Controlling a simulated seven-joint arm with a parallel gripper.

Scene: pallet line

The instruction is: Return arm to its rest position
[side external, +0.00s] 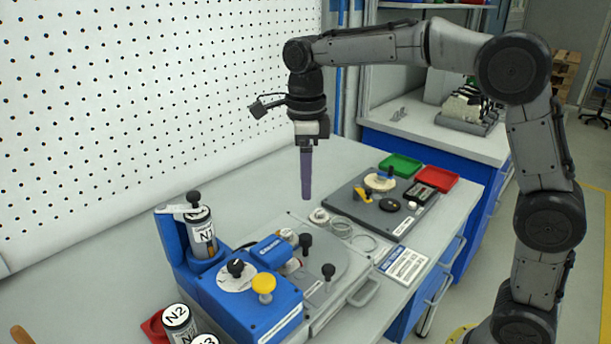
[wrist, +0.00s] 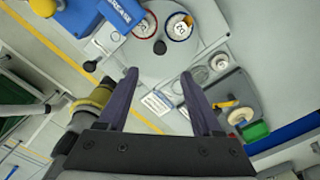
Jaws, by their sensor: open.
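My gripper (side external: 306,196) hangs pointing down above the bench, near the middle of the side view. From the side its dark purple fingers overlap. In the wrist view my gripper (wrist: 158,74) has its two fingers well apart with nothing between them. Its tips are clear of the blue and grey fixture (side external: 240,303) below and of the dark tray (side external: 349,209) to the right. My arm is raised and bent, reaching in from the right.
The fixture holds an N1 canister (side external: 202,232); an N2 canister (side external: 179,322) stands at the front. Green (side external: 401,164) and red (side external: 437,179) bins lie behind the dark tray. A white pegboard (side external: 130,100) rises along the left. The air around my gripper is free.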

